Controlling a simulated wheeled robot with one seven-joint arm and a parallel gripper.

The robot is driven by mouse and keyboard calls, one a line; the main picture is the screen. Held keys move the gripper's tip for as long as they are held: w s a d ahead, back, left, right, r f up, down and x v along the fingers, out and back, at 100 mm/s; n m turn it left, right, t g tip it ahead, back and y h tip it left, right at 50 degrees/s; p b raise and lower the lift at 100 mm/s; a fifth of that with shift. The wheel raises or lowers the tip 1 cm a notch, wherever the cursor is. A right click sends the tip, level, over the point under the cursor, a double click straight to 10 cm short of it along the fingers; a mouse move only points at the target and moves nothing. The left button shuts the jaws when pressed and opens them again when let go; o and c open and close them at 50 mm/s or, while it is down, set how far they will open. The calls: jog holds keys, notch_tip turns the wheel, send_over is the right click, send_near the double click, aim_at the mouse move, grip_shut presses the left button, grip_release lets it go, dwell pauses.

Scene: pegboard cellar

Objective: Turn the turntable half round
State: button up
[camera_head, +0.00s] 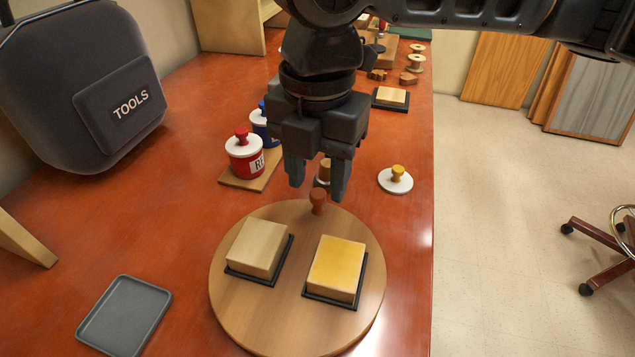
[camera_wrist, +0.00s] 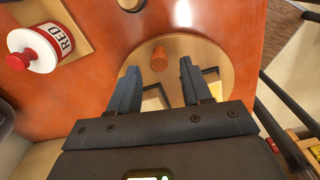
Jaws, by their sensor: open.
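The turntable (camera_head: 285,315) is a round wooden disc on the red-orange table. It carries a plain wooden block (camera_head: 258,247) at left and a yellow-topped block (camera_head: 338,265) at right, each on a dark base. A brown knob (camera_head: 318,202) stands at its far edge. My gripper (camera_head: 318,190) is open, its fingers pointing down above the table by the knob. In the wrist view the knob (camera_wrist: 186,66) shows beyond and between the open fingertips (camera_wrist: 160,82), with part of the turntable (camera_wrist: 215,60) behind. Whether a finger touches the knob I cannot tell.
A red pot (camera_head: 243,160) and a blue pot (camera_head: 262,125) stand on a board left of my gripper. A white lid (camera_head: 395,180) with a yellow knob lies at right. A grey tray (camera_head: 125,315) and a TOOLS bag (camera_head: 85,85) are at left. The table's right edge is close.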

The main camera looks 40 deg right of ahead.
jog(key=shift+f, duration=1.1)
grip_shut()
